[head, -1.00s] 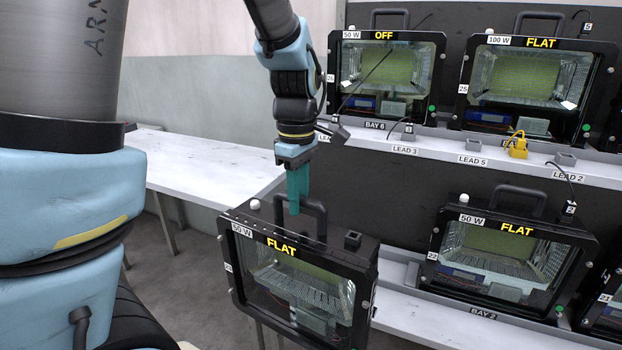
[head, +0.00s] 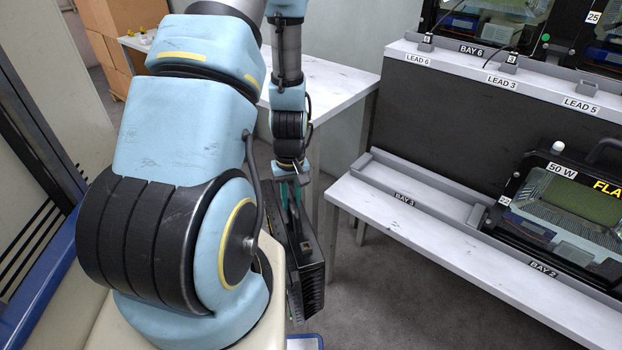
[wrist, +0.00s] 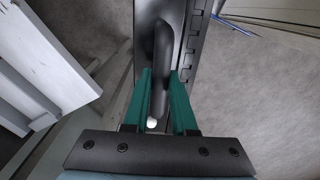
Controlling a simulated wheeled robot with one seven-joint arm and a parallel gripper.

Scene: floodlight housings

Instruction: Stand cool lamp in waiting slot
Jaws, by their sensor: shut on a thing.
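My gripper (head: 290,190) is shut on the carry handle of a black floodlight (head: 311,256). The lamp hangs below the gripper, seen nearly edge-on in the head view, beside my arm and clear of the tables. Its glass and label are turned out of sight. In the wrist view, the green fingers (wrist: 165,108) sit on both sides of the black handle (wrist: 161,62), above the lamp's top (wrist: 186,35). No slot marked as waiting can be read in these frames.
The empty BAY 3 tray (head: 385,188) is on the lower bench at right. A 50 W lamp (head: 570,205) stands in BAY 2 beside it. A white table (head: 335,85) stands behind the arm. Cardboard boxes (head: 125,40) are at back left. Grey floor lies between the lamp and bench.

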